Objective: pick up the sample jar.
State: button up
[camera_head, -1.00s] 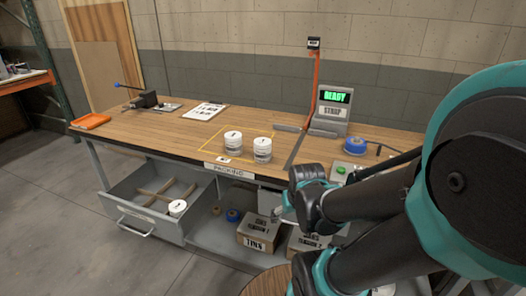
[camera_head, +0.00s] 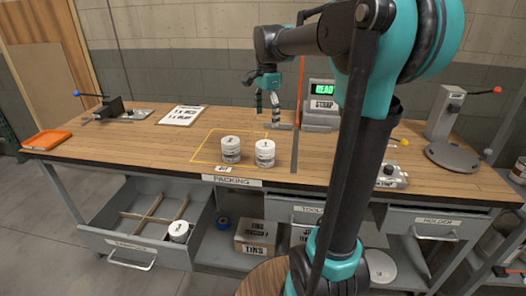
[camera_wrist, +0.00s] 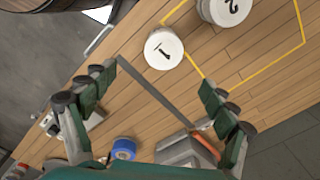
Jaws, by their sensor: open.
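Two white jars stand upright on the packing table, inside or at the edge of a yellow outline: a left jar (camera_head: 231,150) and a right jar (camera_head: 265,153). In the wrist view one lid is marked 1 (camera_wrist: 164,49) and the other, cut by the top edge, is marked 2 (camera_wrist: 228,9). A third white jar (camera_head: 179,232) stands in the open drawer below. I cannot tell from the labels which is the sample jar. My gripper (camera_head: 268,104) is open and empty above the table, behind the right jar; its fingers (camera_wrist: 157,80) point down, apart from the jars.
The open drawer (camera_head: 125,240) with wooden dividers juts out at the front left. A scale-like READY display (camera_head: 322,105) stands behind my arm. A clipboard (camera_head: 181,115), an orange tray (camera_head: 48,139) and a blue tape roll (camera_wrist: 123,148) lie around. The table's left middle is clear.

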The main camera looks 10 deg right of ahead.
aim_at(265, 153)
jog(key=shift+m, duration=0.4)
jog(key=f, duration=1)
jog(key=w+f, duration=0.1)
jog(key=f, duration=0.5)
jog(key=shift+a, duration=0.1)
jog(key=c, duration=1.4)
